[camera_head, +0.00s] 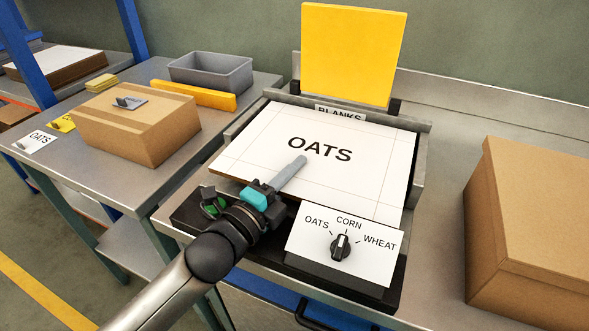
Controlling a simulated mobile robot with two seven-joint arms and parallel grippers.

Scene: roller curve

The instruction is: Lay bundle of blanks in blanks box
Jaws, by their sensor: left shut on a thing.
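The bundle of blanks (335,185) is a white-topped, brown-edged stack marked OATS. It lies across the blanks box (421,165), a grey metal-walled holder with a partly covered BLANKS label (340,113) at its back. The bundle's front left corner reaches out at the left; how far down it sits is hard to tell. My left gripper (280,180) comes in from the front left and is shut on the bundle's front edge, with a long grey finger over the top sheet. The lower finger is hidden. My right gripper is not in view.
A selector panel (310,262) with OATS, CORN and WHEAT stands just in front of the box. A yellow plate (353,55) rises behind it. A large carton (530,240) stands at right. The left table holds a carton (150,140) and a grey bin (212,77).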

